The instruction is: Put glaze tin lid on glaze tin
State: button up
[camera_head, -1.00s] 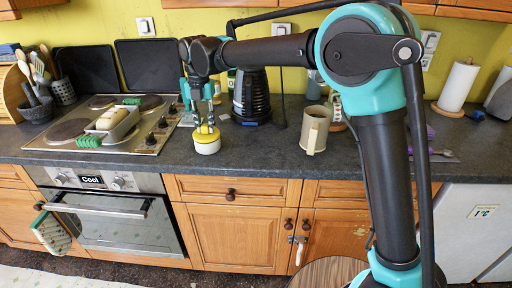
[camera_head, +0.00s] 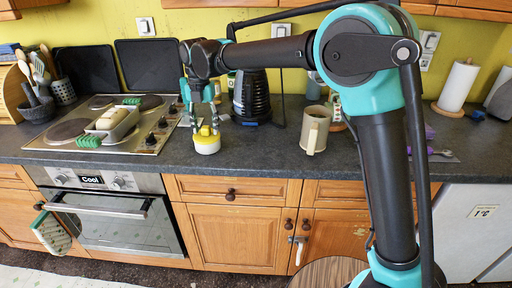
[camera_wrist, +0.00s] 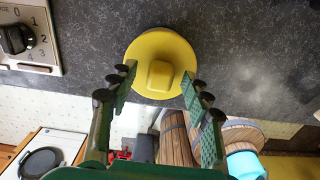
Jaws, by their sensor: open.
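The glaze tin (camera_head: 207,149) is a short white round tin standing near the counter's front edge. The yellow glaze tin lid (camera_head: 206,132) sits on top of it and looks about level. In the wrist view the lid (camera_wrist: 145,54) is a yellow disc with a square raised knob, and it hides most of the tin. My gripper (camera_head: 206,120) is just above the lid. Whether a fingertip touches the lid cannot be told.
A stove (camera_head: 82,145) with a loaf tin (camera_head: 113,124) is at the left. A black appliance (camera_head: 252,98) stands behind the tin, and a beige jug (camera_head: 314,130) stands to the right. The dark counter (camera_head: 258,150) is clear between tin and jug.

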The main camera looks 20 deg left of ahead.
dwell(0.4)
jog(key=shift+r, duration=3.95)
jog(key=shift+r, duration=0.15)
